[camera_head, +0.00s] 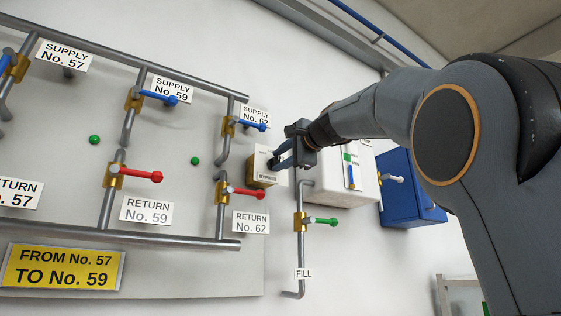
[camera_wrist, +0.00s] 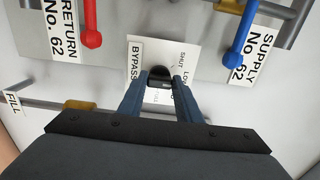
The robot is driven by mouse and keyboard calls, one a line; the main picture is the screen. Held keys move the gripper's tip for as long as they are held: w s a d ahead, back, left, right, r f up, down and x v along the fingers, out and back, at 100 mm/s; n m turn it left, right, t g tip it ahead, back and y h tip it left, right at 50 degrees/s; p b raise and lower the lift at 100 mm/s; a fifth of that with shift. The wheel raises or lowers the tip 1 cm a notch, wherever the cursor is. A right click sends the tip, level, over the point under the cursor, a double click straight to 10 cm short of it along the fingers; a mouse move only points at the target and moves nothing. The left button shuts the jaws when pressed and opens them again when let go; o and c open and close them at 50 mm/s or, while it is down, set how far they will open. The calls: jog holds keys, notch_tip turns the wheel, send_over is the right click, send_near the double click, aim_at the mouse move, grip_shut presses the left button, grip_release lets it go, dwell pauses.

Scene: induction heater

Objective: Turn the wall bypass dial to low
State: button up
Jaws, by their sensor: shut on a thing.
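The bypass dial is a small dark knob (camera_wrist: 160,76) on a white plate (camera_wrist: 137,52) marked "BYPASS", with "SHUT" and "LOW" lettering beside it in the wrist view. My gripper (camera_wrist: 161,84) has its two blue-grey fingers closed on the knob from both sides. The fingers hide part of the plate, so I cannot read the dial's exact setting. In the head view the plate and a brass-coloured box (camera_head: 262,171) sit on the wall, and my gripper (camera_head: 278,163) reaches them from the right.
Blue supply lever (camera_head: 252,125) and red return lever (camera_head: 247,192) for No. 62 are close to the dial. A green fill lever (camera_head: 322,221) is below right. A white box (camera_head: 334,185) and a blue box (camera_head: 408,200) are mounted to the right.

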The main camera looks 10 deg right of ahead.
dwell(0.3)
jog(key=o, duration=1)
jog(key=shift+o, duration=0.2)
jog(key=b+v, duration=0.2)
jog(key=v, duration=0.5)
jog(key=shift+s, duration=0.35)
jog(key=shift+d, duration=0.1)
